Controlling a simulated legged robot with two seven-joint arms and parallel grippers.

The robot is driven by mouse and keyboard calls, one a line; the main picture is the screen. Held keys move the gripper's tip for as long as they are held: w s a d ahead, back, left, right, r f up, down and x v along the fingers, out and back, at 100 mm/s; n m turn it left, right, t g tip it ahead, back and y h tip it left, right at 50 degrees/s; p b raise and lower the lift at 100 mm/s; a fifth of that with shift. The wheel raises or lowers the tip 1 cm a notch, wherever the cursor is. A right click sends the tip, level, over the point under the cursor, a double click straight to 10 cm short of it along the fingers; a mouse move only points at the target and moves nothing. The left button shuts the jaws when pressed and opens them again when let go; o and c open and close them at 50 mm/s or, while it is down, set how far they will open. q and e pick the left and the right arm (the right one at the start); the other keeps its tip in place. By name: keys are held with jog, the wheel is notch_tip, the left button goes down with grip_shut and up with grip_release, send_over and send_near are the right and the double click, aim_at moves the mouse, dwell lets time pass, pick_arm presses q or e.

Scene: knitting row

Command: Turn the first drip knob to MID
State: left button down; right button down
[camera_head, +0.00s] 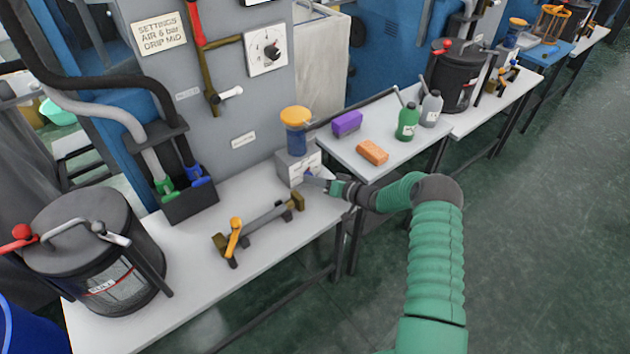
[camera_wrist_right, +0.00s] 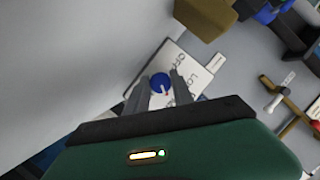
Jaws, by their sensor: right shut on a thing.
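The first drip knob is a small blue knob (camera_head: 308,173) on the front of a grey box (camera_head: 286,170) with a blue cup and an amber cap (camera_head: 296,116). In the right wrist view the knob (camera_wrist_right: 160,80) sits on a white plate (camera_wrist_right: 190,68) with partly readable letters, with a pale and red mark on it. Which label the mark points at I cannot tell. My right gripper (camera_head: 318,180) reaches the knob from the right and is shut on it; its fingers (camera_wrist_right: 160,93) lie on either side. My left gripper is out of view.
A sign (camera_head: 158,33) reads "SETTINGS AIR 6 bar DRIP MID". On the bench stand a dark lidded pot (camera_head: 85,245) and a brown-and-yellow bracket (camera_head: 262,222).

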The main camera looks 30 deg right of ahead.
jog(key=shift+d, duration=0.2)
jog(key=c, duration=1.4)
grip_release()
jog(key=shift+c, duration=0.2)
jog(key=o, duration=0.3)
jog(key=shift+o, duration=0.2)
jog(key=shift+s+d+r, duration=0.1)
jog(key=shift+s+r, duration=0.05)
jog(key=shift+s, duration=0.2)
jog(key=p+v, duration=0.2)
jog(key=v, duration=1.4)
jog(key=shift+f, duration=0.2)
